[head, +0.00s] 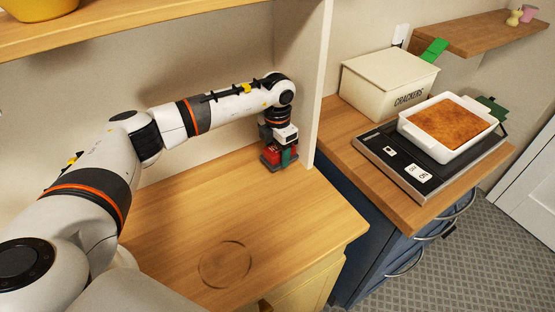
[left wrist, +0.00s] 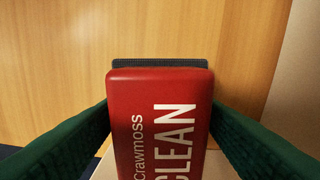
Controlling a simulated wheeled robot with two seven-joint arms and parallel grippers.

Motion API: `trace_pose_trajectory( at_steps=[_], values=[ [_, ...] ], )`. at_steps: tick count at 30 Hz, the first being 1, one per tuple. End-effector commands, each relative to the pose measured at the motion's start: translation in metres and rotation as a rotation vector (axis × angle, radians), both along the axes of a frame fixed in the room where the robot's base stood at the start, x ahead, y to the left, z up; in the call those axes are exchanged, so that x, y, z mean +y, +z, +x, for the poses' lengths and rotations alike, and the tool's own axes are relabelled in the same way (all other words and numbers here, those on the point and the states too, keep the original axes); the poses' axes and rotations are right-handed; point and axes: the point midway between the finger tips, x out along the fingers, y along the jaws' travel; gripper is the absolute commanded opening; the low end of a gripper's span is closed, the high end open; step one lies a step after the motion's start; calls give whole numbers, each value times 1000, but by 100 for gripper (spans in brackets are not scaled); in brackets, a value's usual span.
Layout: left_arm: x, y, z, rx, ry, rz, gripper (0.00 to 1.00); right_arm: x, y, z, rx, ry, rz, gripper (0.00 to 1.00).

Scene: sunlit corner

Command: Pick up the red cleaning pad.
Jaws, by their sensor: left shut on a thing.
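The red cleaning pad (left wrist: 158,120) has white lettering reading "Crawmoss CLEAN" and a dark grey layer along its far edge. In the head view the pad (head: 267,157) is at the back right of the wooden counter (head: 190,215), near the upright panel. My left gripper (head: 281,156) points down over it and is shut on it, with a green finger on each side in the left wrist view. I cannot tell whether the pad touches the counter. My right gripper is not in view.
The upright panel (head: 318,85) stands close to the right of my left gripper. Beyond it are a crackers box (head: 375,85) and a white baking dish (head: 463,145) on a scale (head: 385,160). A shelf (head: 130,22) hangs above. The counter's front is clear.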

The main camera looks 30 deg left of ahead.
Motion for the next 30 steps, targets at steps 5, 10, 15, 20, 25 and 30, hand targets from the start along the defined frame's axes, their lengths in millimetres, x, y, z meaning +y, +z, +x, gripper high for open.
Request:
trace_pose_trajectory(
  at_steps=[5,10,15,20,25,30],
  values=[
    [0,41,1,-6,0,-1,35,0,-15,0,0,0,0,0],
    [-12,36,-34,0,-4,1,35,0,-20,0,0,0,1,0],
    [-25,35,-70,0,-5,1,35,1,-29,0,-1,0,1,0],
    [-39,35,-107,-1,-5,0,35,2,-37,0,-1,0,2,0],
    [-52,36,-141,-1,-4,0,35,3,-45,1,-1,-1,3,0],
    [-61,36,-167,0,-3,0,35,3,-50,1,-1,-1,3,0]
  ],
)
